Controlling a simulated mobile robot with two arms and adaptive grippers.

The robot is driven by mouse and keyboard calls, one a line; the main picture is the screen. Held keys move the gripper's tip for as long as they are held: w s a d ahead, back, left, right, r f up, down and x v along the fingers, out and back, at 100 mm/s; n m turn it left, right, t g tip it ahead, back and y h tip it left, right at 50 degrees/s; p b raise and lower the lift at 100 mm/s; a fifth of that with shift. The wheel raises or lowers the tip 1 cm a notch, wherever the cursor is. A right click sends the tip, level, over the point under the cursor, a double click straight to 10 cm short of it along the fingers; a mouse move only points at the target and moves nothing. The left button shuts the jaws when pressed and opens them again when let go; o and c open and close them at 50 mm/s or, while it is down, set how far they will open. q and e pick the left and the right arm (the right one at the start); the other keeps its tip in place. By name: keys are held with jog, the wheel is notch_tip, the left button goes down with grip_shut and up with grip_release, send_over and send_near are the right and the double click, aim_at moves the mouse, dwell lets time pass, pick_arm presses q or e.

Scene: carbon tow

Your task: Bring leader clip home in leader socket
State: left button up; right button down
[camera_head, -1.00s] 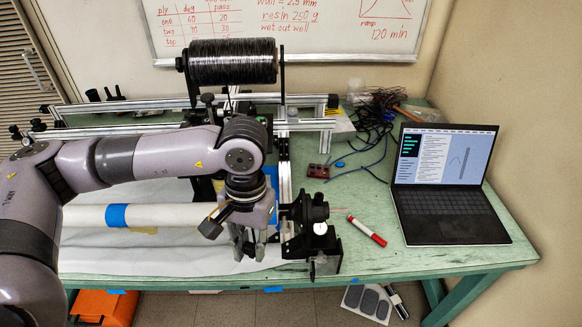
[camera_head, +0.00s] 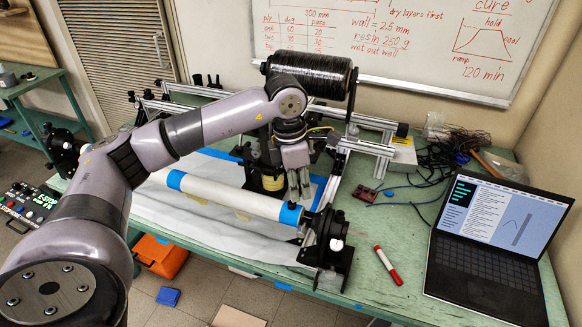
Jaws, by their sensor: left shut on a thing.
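My left gripper (camera_head: 300,192) points down just behind the white tube (camera_head: 230,197), near the tube's right end. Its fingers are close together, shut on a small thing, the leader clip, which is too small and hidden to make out. The leader socket cannot be told apart in this view. The white tube has a blue band near each end, and its right end meets a black end mount (camera_head: 327,235). A spool of black carbon tow (camera_head: 308,76) hangs above and behind the gripper. My right gripper is not in view.
An amber round container (camera_head: 273,181) stands left of the gripper. Aluminium rails (camera_head: 367,146) run behind. A red marker (camera_head: 388,265) and an open laptop (camera_head: 500,240) lie to the right. A dark red block (camera_head: 364,194) and cables (camera_head: 455,150) are at the back right.

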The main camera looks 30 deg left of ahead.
pick_arm(q)
jog(key=shift+w+a+r+n, duration=0.25)
jog(key=shift+a+n, duration=0.25)
jog(key=shift+n, duration=0.45)
jog(key=shift+w+a+r+n, duration=0.1)
jog(key=shift+w+a+n, duration=0.35)
jog(key=shift+n, duration=0.55)
jog(key=shift+w+a+r+n, duration=0.2)
jog(key=shift+a+n, duration=0.35)
jog(key=shift+n, duration=0.4)
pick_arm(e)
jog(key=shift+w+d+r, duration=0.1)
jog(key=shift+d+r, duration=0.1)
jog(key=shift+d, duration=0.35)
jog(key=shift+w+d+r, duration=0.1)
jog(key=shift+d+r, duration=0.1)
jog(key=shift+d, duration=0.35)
pick_arm(q)
jog(key=shift+y, duration=0.3)
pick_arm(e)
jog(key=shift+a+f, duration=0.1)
